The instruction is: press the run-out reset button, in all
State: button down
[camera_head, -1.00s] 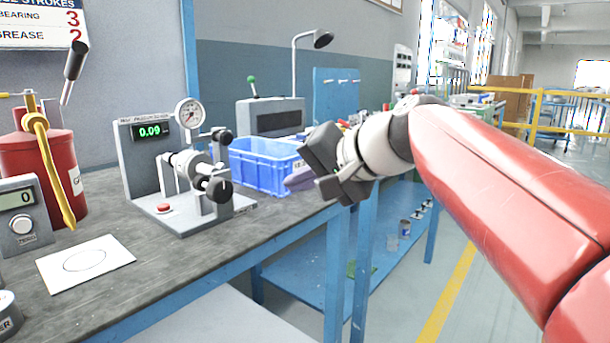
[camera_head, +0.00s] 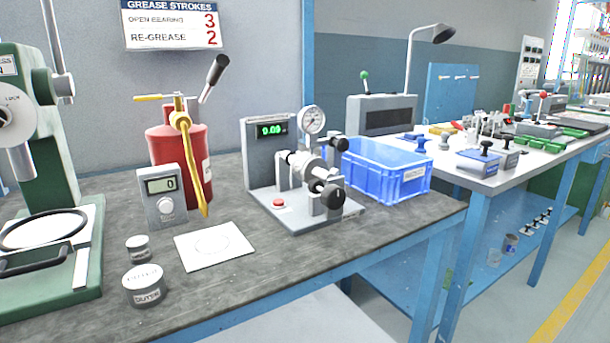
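The run-out fixture (camera_head: 312,212) stands on the grey bench top, with a grey base, a dial gauge (camera_head: 312,120) and a green-lit display (camera_head: 271,129) that seems to read 0.09. A red button (camera_head: 279,204) sits at the front left of its base, taken as the run-out reset button. Nothing covers it. My gripper is not in this view.
A counter box (camera_head: 160,197) reading 0, a white card (camera_head: 214,245) and small jars (camera_head: 144,284) lie left of the fixture. A red grease pump (camera_head: 181,157) stands behind them. A blue crate (camera_head: 386,177) is close on the right. A green press (camera_head: 51,160) stands far left.

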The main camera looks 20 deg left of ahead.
aim_at(277, 203)
jog(key=u, duration=1.3)
